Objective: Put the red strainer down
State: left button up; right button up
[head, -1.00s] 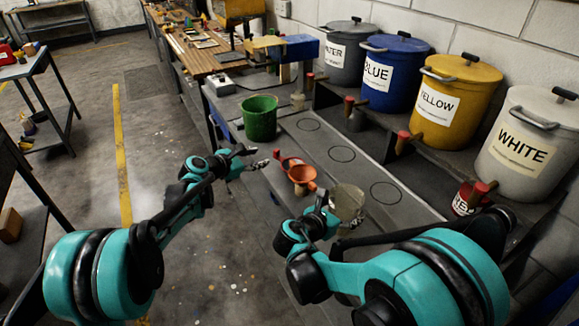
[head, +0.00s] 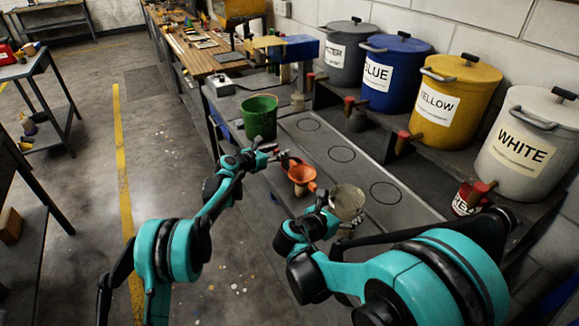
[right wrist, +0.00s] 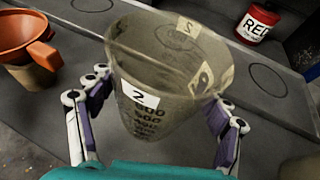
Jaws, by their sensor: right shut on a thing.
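The red strainer (head: 301,175), an orange-red bowl with a handle, sits at the bench's front edge in the head view. In the right wrist view the strainer (right wrist: 22,38) rests over a tan cup (right wrist: 38,76). My left gripper (head: 282,153) is at the handle, its fingers apart on either side of it; contact is hard to tell. My right gripper (right wrist: 158,112) is shut on a translucent measuring cup (right wrist: 165,65) labelled 2. The measuring cup also shows in the head view (head: 347,200), right of the strainer.
A green bucket (head: 260,118) stands behind the strainer. The grey bench (head: 335,185) has several drawn circles with bare tops. Large labelled paint drums, including the white one (head: 520,140), line the wall shelf. A red can (head: 465,200) stands at the right.

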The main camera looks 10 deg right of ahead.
pick_arm(q)
jog(key=x, duration=0.3)
jog(key=shift+w+d+f, duration=0.1)
grip_shut()
dwell(0.4)
